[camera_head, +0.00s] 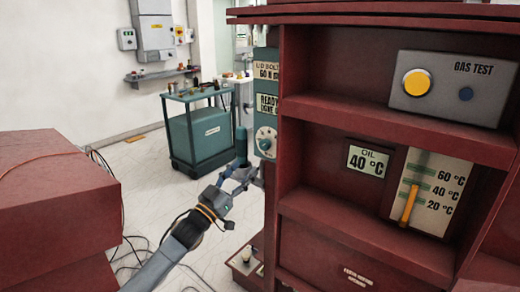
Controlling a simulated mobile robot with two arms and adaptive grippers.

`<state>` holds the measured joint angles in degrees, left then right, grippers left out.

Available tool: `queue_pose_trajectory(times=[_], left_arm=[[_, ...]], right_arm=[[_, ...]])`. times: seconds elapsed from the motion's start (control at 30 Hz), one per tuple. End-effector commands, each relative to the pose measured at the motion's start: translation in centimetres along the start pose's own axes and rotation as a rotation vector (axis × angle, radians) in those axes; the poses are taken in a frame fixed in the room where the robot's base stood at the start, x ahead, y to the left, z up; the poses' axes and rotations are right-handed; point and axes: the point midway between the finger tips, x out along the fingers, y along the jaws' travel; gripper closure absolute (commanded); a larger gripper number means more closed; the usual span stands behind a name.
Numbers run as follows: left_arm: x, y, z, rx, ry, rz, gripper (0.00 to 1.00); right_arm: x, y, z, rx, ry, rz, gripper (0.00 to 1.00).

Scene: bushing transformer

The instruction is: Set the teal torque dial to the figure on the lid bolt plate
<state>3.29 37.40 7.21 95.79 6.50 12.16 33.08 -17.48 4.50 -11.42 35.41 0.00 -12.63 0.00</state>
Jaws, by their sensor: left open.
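The torque dial (265,140) is a pale round knob on the narrow teal panel (266,102) at the left edge of the dark red cabinet. Its pointer setting is too small to read. The lid bolt plate (267,71) is at the top of that panel; its figure looks like 60 N m, but is small and blurred. A second plate (267,105) below it starts with "READY". My left gripper (246,176) is open and empty, just below and left of the dial, apart from it. My right gripper is not in view.
The red cabinet (365,225) holds an oil display reading 40 °C (367,161), a lever scale (429,192) and a gas test box (452,88). A teal cart (201,135) stands behind. A red block (50,200) is at left, with cables on the floor.

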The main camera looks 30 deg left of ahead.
Motion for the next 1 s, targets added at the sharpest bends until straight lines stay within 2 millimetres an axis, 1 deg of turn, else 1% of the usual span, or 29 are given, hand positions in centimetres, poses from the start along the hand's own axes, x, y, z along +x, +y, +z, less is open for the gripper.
queue_pose_trajectory(times=[0.03,0.2,0.3,0.4,0.5,0.6,0.87,0.9,0.97,1.0], left_arm=[[1.4,0.0,-0.5,0.001,0.004,0.0,0.46],[4.8,0.0,-0.3,0.001,0.002,-0.001,0.46],[6.5,0.0,-0.3,0.002,0.001,-0.001,0.46],[7.7,-0.1,-0.1,0.002,0.0,-0.002,0.46],[8.5,0.0,-0.1,0.001,-0.001,-0.001,0.46],[8.9,0.0,0.0,0.001,-0.001,-0.001,0.46],[9.0,0.0,0.1,0.001,-0.002,0.0,0.46],[9.0,0.0,0.1,0.001,-0.002,0.0,0.5],[9.0,0.0,0.1,0.001,-0.002,0.0,0.62],[9.0,0.0,0.1,0.001,-0.002,0.0,0.71]], right_arm=[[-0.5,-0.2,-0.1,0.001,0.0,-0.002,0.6],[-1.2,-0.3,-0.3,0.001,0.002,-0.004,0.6],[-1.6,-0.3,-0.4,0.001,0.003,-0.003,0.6],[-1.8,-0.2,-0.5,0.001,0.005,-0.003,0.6],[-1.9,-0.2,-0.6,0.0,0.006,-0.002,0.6],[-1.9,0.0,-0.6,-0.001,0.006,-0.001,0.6],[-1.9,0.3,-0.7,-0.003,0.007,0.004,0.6],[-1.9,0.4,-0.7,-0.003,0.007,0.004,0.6],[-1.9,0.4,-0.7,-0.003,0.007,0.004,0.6],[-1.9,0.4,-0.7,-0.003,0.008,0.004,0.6]])
